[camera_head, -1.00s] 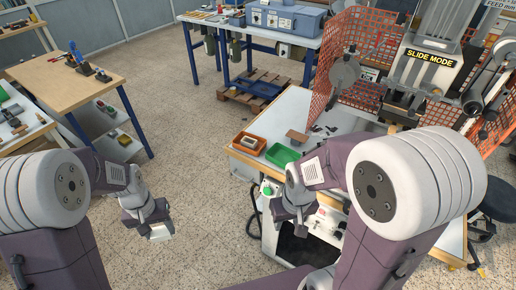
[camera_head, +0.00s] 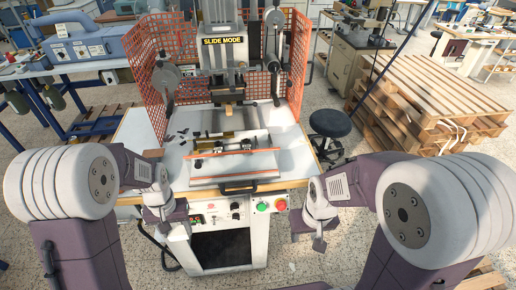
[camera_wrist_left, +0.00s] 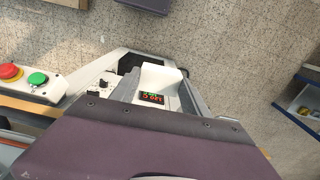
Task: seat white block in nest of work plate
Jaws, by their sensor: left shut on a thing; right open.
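My left gripper (camera_head: 165,226) hangs low in front of the left side of the press front and is shut on the white block. In the left wrist view the white block (camera_wrist_left: 160,77) shows between the fingers. In the head view it barely stands out from the white press front. The work plate (camera_head: 235,168) appears to be the pale plate on the press table, under the press head. Its nest is too small to make out. My right gripper (camera_head: 318,242) is open and empty, low at the right of the press front.
The press head (camera_head: 226,85) stands over the plate, with orange mesh guards (camera_head: 150,85) around it. A bar handle (camera_head: 240,188) and a control panel with a red button (camera_head: 281,205) face me. A black stool (camera_head: 330,123) and stacked pallets (camera_head: 430,105) stand at the right.

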